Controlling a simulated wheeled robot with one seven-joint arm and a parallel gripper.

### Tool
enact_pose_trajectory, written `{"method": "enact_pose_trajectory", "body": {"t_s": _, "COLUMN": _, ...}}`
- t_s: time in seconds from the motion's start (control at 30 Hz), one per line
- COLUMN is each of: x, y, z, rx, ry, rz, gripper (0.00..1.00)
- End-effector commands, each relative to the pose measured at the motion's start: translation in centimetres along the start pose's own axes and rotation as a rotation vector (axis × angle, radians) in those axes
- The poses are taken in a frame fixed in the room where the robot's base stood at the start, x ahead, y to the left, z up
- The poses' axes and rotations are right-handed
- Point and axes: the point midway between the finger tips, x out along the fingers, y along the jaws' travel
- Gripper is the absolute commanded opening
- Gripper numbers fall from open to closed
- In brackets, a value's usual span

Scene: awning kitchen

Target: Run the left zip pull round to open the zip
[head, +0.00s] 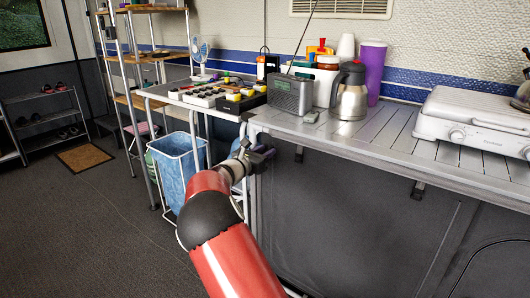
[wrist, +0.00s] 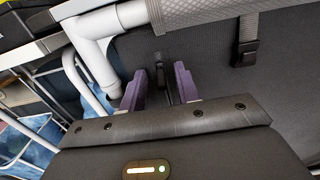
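My gripper (wrist: 158,90) shows in the wrist view with its two purple fingers apart. A small dark tab (wrist: 159,72), which looks like the zip pull, shows between the fingers against the grey fabric panel (wrist: 205,60). I cannot tell whether either finger touches it. In the head view my gripper (head: 262,155) is at the top left corner of the fabric front (head: 350,215), just below the counter edge. The pull is hidden there by my gripper. A dark curved line, possibly a zip, shows on the fabric at the lower right.
A white frame tube (wrist: 95,55) stands close left of my gripper. Black straps (head: 418,190) hang below the counter (head: 400,150). A blue bin (head: 178,165) stands to the left. A radio (head: 291,95), flask (head: 349,92) and grill (head: 475,120) stand on the counter.

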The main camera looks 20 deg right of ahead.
Motion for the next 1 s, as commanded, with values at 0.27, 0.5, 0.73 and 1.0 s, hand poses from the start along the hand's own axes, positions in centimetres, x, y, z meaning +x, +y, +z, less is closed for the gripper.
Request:
{"method": "enact_pose_trajectory", "body": {"t_s": 0.27, "x": -4.7, "y": 0.1, "z": -0.1, "rx": 0.001, "ry": 0.000, "rz": 0.004, "gripper": 0.32}}
{"method": "enact_pose_trajectory", "body": {"t_s": 0.5, "x": -7.1, "y": 0.1, "z": 0.1, "rx": 0.001, "ry": -0.001, "rz": 0.002, "gripper": 0.32}}
{"method": "enact_pose_trajectory", "body": {"t_s": 0.73, "x": -7.3, "y": 0.0, "z": 0.1, "rx": 0.001, "ry": -0.001, "rz": 0.001, "gripper": 0.32}}
{"method": "enact_pose_trajectory", "body": {"t_s": 1.0, "x": -6.6, "y": -3.4, "z": 0.4, "rx": 0.127, "ry": 0.088, "rz": -0.065, "gripper": 0.32}}
